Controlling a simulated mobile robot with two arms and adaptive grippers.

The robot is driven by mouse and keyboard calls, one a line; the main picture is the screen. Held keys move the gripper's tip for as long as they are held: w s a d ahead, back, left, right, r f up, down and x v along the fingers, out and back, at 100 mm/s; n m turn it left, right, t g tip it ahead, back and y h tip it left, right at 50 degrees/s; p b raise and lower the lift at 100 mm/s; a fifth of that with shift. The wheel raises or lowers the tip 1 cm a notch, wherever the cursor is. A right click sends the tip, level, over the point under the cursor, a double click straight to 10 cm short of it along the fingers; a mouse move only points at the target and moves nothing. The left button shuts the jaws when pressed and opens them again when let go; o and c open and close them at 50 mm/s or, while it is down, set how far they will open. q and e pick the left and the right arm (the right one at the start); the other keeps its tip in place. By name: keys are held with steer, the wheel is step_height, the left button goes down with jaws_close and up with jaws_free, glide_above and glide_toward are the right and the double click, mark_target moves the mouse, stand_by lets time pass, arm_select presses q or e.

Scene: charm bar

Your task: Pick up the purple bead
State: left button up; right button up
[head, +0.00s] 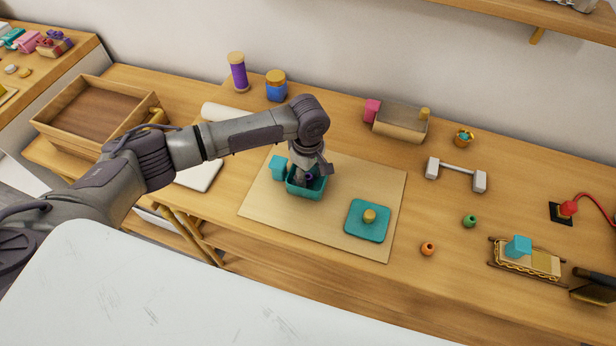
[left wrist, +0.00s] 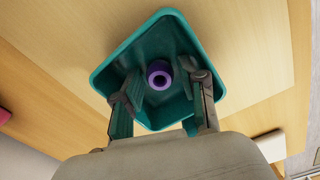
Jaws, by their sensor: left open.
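The purple bead (left wrist: 159,75) lies inside a teal open box (left wrist: 105,78), with its hole facing the left wrist camera. In the head view the box (head: 306,191) stands on a light wooden board (head: 262,205), and a small bit of purple shows beside the gripper. My left gripper (left wrist: 160,98) points down into the box. Its two fingers are apart, one on either side of the bead in the left wrist view. I cannot tell whether either finger touches the bead. My right gripper is not in view.
A teal lid (head: 367,228) with a gold knob lies on the board to the right. A green bead (head: 469,221) and an orange bead (head: 428,248) lie further right. A purple spool (head: 237,72) and a blue jar (head: 276,87) stand behind. An empty wooden tray (head: 97,110) is at left.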

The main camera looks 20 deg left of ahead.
arm_select(q)
steer(key=c, duration=0.6)
steer(key=shift+o, duration=0.2)
steer(key=shift+r, duration=0.15)
